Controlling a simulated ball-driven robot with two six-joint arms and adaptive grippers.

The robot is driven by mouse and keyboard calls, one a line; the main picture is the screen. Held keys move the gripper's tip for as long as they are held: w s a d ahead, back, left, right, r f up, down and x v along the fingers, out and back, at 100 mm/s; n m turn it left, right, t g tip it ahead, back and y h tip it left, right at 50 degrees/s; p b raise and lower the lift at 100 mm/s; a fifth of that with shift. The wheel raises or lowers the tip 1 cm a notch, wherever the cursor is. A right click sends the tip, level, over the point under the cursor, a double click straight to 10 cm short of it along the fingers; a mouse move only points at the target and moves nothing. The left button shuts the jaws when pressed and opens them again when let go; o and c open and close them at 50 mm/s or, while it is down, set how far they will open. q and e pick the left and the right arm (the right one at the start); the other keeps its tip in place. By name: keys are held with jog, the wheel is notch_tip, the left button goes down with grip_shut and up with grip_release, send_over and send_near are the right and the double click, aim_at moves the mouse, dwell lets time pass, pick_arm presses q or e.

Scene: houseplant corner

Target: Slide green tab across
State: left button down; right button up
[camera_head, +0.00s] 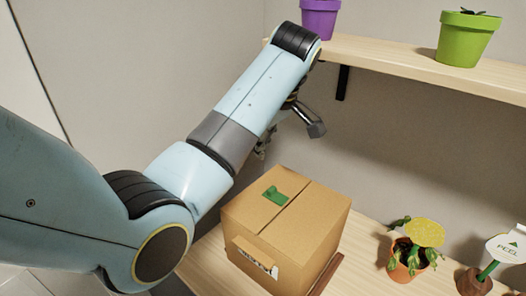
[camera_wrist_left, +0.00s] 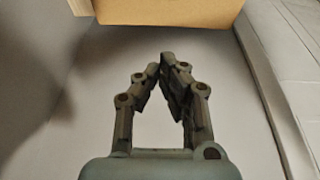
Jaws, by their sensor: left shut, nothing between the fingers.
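The green tab (camera_head: 275,195) lies on the top of a cardboard box (camera_head: 315,207), beside the seam across its lid. The box stands on the light wooden surface below the shelf. My left gripper (camera_head: 262,149) is above and behind the box in the head view, partly hidden by my own arm. In the left wrist view my left gripper (camera_wrist_left: 165,60) is shut and empty, its fingertips together. The box (camera_wrist_left: 160,14) shows at the top of that view, apart from the fingertips; the tab is not visible there. My right gripper is not in view.
The wooden shelf (camera_head: 390,60) above holds a purple pot (camera_head: 320,20) and a green pot (camera_head: 467,40).

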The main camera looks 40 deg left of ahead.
aim_at(276, 194)
pick_arm(q)
notch_tip(276, 194, down, 8)
jog(key=shift+s+d+r+p, duration=0.1)
jog(key=shift+r+p, duration=0.05)
jog(key=shift+p, duration=1)
jog(key=shift+d, duration=0.55)
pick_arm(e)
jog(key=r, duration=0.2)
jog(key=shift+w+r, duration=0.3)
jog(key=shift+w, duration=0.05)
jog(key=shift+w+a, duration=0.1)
